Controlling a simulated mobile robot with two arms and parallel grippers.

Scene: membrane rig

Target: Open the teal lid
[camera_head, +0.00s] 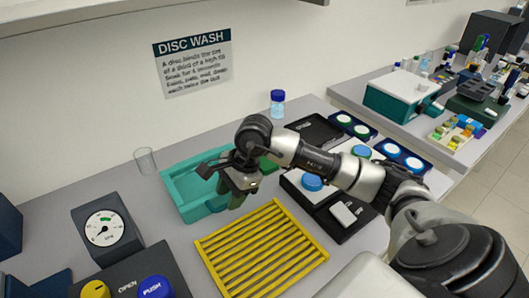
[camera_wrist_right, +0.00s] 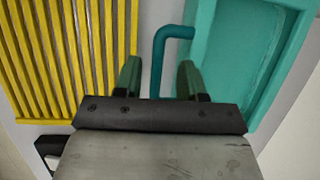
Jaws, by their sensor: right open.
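A teal rimmed piece (camera_head: 185,200), which I take to be the teal lid or the box it belongs to, sits on the grey bench left of my right gripper (camera_head: 236,196). Its recessed face (camera_wrist_right: 236,45) fills the upper right of the right wrist view. A darker teal bent handle (camera_wrist_right: 157,62) comes off its near side. My right gripper's green fingers (camera_wrist_right: 160,80) are open, one on each side of the handle in the picture. Contact with the handle cannot be told. The right arm hides part of the teal piece. My left gripper is not in view.
A yellow slatted rack (camera_head: 262,250) lies just in front of the gripper. A clear glass (camera_head: 145,161) stands behind the teal piece at left. A gauge (camera_head: 105,228) and a panel with a blue PUSH button (camera_head: 155,287) are at front left. A blue-capped bottle (camera_head: 277,104) stands behind.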

